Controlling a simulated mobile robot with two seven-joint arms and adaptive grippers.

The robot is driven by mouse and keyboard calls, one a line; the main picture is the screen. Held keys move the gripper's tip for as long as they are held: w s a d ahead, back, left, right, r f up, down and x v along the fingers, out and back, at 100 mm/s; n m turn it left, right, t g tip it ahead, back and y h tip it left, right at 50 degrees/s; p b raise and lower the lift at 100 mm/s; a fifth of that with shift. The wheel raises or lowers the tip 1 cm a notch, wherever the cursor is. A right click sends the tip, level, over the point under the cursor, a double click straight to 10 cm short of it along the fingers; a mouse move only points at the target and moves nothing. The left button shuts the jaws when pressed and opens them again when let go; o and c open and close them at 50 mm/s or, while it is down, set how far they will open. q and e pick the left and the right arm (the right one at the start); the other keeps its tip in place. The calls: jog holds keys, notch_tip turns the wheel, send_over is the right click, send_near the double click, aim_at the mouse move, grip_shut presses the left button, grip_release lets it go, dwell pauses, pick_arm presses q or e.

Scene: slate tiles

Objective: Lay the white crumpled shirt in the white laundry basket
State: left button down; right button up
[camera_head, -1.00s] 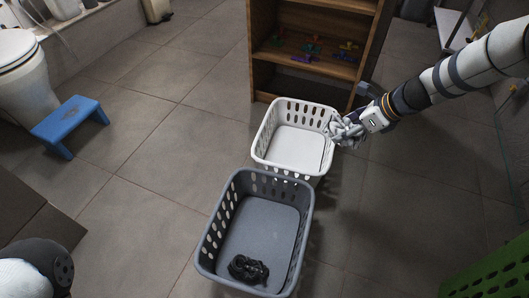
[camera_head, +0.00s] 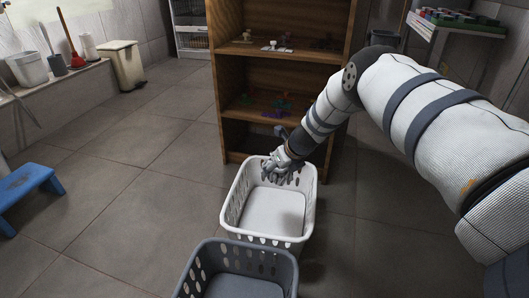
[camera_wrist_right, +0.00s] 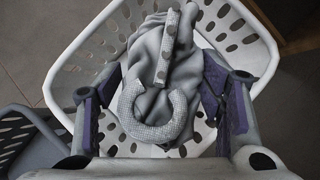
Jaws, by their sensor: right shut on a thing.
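The white laundry basket (camera_head: 262,232) stands on the floor in front of the shelf, its inner floor bare where I see it. My right gripper (camera_head: 284,166) is over its far part, pointing down. It is shut on the white crumpled shirt (camera_head: 277,176), a small grey-white bundle. In the right wrist view the shirt (camera_wrist_right: 150,85) bulges between the two purple-padded fingers (camera_wrist_right: 163,108), with pale speckled bands on it, and the basket's perforated rim (camera_wrist_right: 75,62) surrounds it. I cannot tell whether the shirt touches the basket. My left gripper is out of view.
A grey basket (camera_head: 246,247) stands directly in front of the white one, its near part cut off. A wooden shelf (camera_head: 232,84) rises close behind. A blue stool (camera_head: 25,183) is at the left. Open tiled floor lies between stool and baskets.

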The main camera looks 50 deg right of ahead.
aim_at(286, 170)
notch_tip(286, 170, down, 5)
jog(key=shift+r+b, duration=0.2)
jog(key=shift+b, duration=0.95)
jog(key=o, duration=1.3)
jog(key=shift+o, duration=0.2)
jog(key=v, duration=0.7)
jog(key=shift+s+r, duration=0.2)
jog(key=shift+r, duration=0.05)
jog(key=shift+f, duration=0.1)
